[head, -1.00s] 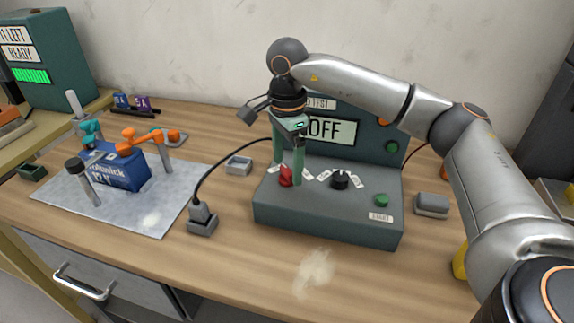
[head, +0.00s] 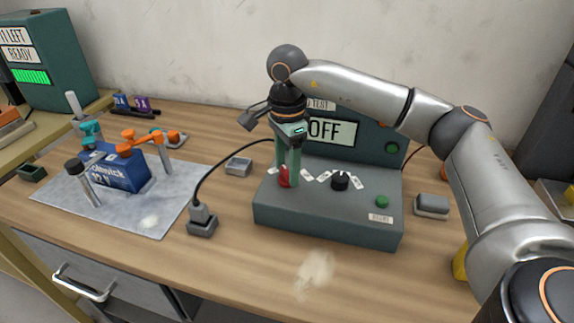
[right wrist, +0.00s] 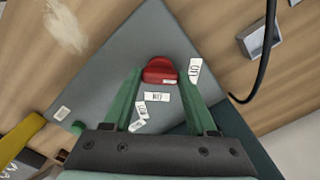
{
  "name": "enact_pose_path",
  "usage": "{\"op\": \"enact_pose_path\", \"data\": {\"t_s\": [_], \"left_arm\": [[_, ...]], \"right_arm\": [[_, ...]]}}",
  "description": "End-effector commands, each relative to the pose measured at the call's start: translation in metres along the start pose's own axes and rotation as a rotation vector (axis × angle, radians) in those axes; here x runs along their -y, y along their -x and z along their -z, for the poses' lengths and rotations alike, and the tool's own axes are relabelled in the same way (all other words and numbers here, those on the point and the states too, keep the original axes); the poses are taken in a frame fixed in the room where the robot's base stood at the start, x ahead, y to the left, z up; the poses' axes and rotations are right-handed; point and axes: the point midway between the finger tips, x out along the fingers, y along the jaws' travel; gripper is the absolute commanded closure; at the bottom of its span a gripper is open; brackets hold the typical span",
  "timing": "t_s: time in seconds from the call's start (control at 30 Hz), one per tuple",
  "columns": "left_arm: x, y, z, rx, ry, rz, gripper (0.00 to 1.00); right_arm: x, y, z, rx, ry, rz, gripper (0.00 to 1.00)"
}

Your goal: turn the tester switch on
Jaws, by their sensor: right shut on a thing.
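The tester (head: 330,221) is a grey-green box on the workbench with an upright back panel. In the right wrist view the fingertips (right wrist: 160,76) flank the red switch. A black knob (head: 340,180) and a green button (head: 382,201) sit to its right. My left gripper is not in view.
A black cable runs to a plug block (head: 202,220) left of the tester. A blue battery (head: 122,170) stands among clamps on a grey mat (head: 152,208). A small grey tray (head: 238,166) lies behind the plug. The bench front is clear.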

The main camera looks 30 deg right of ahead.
Motion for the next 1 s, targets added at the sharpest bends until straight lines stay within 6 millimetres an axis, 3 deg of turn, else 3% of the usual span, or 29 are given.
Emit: {"op": "enact_pose_path", "data": {"t_s": [0.17,0.57,1.0], "left_arm": [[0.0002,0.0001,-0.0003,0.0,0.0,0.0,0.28],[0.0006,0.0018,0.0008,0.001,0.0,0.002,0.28],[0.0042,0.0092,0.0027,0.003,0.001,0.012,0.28]], "right_arm": [[-0.0003,0.0003,-0.0001,0.0,0.0,-0.001,0.98],[-0.0002,0.0009,-0.0002,0.0,-0.077,-0.002,0.98],[-0.0002,0.0015,0.0,-0.001,-0.441,-0.002,0.98]]}}
